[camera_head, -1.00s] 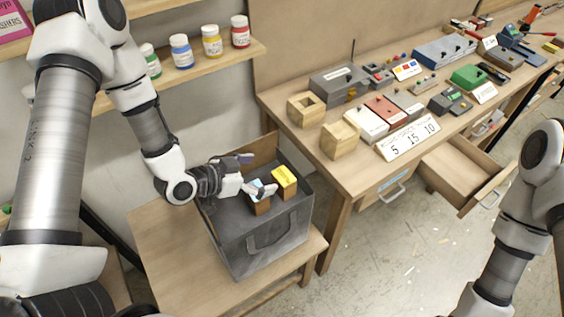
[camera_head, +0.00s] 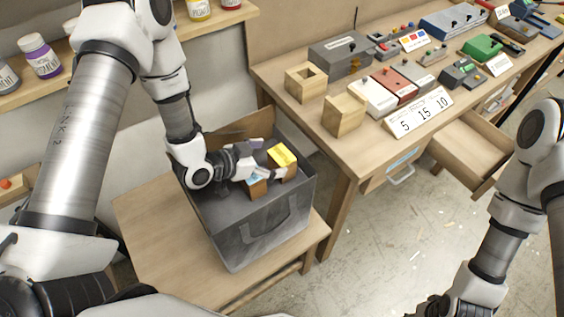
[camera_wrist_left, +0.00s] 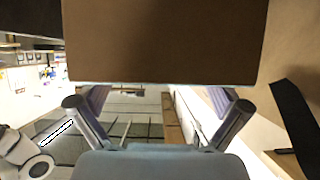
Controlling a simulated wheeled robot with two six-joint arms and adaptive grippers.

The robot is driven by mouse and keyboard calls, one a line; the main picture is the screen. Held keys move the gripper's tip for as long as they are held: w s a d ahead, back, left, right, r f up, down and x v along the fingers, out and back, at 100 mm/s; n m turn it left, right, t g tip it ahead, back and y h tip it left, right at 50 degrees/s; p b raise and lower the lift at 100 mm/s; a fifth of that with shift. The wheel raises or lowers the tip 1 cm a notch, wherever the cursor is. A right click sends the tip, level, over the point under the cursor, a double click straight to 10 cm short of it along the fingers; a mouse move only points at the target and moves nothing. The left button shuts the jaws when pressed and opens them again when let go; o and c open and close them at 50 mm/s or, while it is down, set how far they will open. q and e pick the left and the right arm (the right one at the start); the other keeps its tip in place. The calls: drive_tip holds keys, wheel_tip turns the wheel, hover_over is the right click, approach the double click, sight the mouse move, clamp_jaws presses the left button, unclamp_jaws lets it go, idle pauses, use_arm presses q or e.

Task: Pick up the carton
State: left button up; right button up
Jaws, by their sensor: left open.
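A dark grey bin (camera_head: 255,235) with a handle stands on a low wooden table. In it are two small brown cartons, one with a yellow top (camera_head: 282,155) and one with a pale blue top (camera_head: 258,187). I cannot tell which one the task means. My left gripper (camera_head: 272,161) is open over the bin, close to both cartons, and partly covers them. In the left wrist view, a plain brown carton face (camera_wrist_left: 165,42) fills the upper middle, beyond the open fingers (camera_wrist_left: 158,104). My right arm shows at the lower right, but its fingers are out of frame.
A wooden workbench (camera_head: 340,150) with small devices, wooden blocks and a number card (camera_head: 418,112) stands to the right. Its drawer (camera_head: 470,150) is pulled out. Shelves with paint jars (camera_head: 40,55) are at the upper left. Bare low table (camera_head: 150,225) shows left of the bin.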

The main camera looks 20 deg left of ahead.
sight(281, 155)
use_arm(q)
drive_tip(key=p+x, duration=0.1)
drive_tip(key=x, duration=0.3)
drive_tip(key=shift+w, duration=0.2)
drive_tip(key=shift+s+r, duration=0.1)
drive_tip(key=shift+s, duration=0.1)
drive_tip(key=c, duration=1.4)
drive_tip(key=shift+r, duration=0.1)
